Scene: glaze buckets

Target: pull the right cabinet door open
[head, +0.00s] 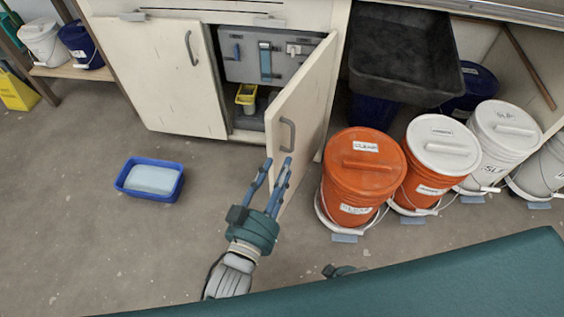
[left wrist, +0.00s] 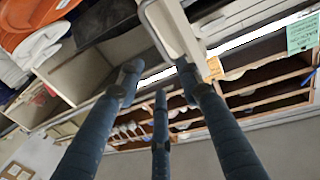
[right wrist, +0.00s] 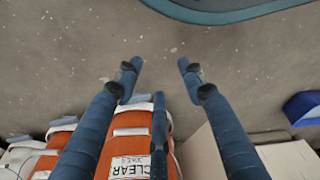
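The right cabinet door (head: 308,95), cream with a grey handle (head: 287,135), stands partly open and swung outward. My left gripper (head: 278,163) is near the door's free edge, with its fingertips just below the handle. Its fingers are apart. In the left wrist view the left gripper (left wrist: 158,75) also shows spread fingers, with the pale door edge (left wrist: 184,30) near the tips. I cannot tell whether they touch it. My right gripper (right wrist: 158,70) is open and empty above the floor. It is mostly hidden in the head view.
Orange buckets (head: 361,178) and white-lidded buckets (head: 443,145) stand right of the door. A blue tub (head: 150,180) lies on the floor at left. The left cabinet door (head: 160,75) is shut. Inside the open cabinet is a yellow container (head: 246,95).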

